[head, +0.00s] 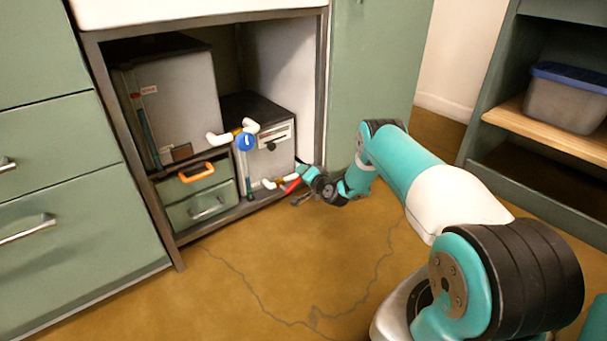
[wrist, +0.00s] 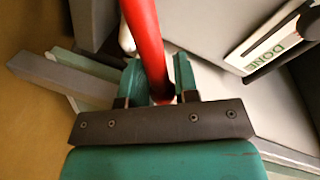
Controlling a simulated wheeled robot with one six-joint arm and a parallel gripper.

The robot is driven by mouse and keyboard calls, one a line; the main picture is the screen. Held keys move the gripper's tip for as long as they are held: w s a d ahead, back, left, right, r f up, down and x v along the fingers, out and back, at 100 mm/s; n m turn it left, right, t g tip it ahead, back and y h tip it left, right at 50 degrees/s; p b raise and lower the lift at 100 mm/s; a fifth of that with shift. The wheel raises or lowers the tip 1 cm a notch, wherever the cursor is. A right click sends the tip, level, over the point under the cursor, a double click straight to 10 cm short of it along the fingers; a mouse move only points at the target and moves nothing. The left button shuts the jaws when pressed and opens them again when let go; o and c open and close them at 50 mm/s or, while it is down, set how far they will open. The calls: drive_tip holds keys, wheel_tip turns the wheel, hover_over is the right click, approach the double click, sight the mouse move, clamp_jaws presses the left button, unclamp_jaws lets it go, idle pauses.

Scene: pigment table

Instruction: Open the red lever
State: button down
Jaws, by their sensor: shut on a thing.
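The red lever (head: 292,186) is low at the right front of the open cabinet, near a white pipe piece in the head view. In the wrist view the red lever (wrist: 146,40) runs down from the top edge to between the two teal fingers. My gripper (wrist: 158,80) is shut on the red lever. In the head view my gripper (head: 303,179) is small, at the cabinet's lower right edge, and its fingers are hard to make out. The lever's pivot is not clear in either view.
A blue round valve handle (head: 245,142) on white pipe sits above and left. A grey box (head: 268,155) stands behind the lever. A drawer with an orange handle (head: 197,173) is to the left. The brown floor (head: 290,270) in front is clear.

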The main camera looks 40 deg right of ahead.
drive_tip(key=shift+f, duration=0.1)
idle(0.3)
drive_tip(key=c, duration=1.1)
unclamp_jaws()
drive_tip(key=shift+s, duration=0.1)
drive_tip(key=shift+s+a+r+p, duration=0.2)
drive_tip(key=shift+s+r+p, duration=0.3)
drive_tip(key=shift+s+p, duration=1.95)
drive_tip(key=shift+s+a+r+p, duration=0.2)
drive_tip(key=shift+s+r+p, duration=0.25)
drive_tip(key=shift+s+p, duration=1.95)
drive_tip(key=shift+s+a+r+p, duration=0.2)
drive_tip(key=shift+s+r+p, duration=0.65)
drive_tip(key=shift+s, duration=2.8)
drive_tip(key=shift+f+p, duration=0.3)
drive_tip(key=shift+p, duration=0.05)
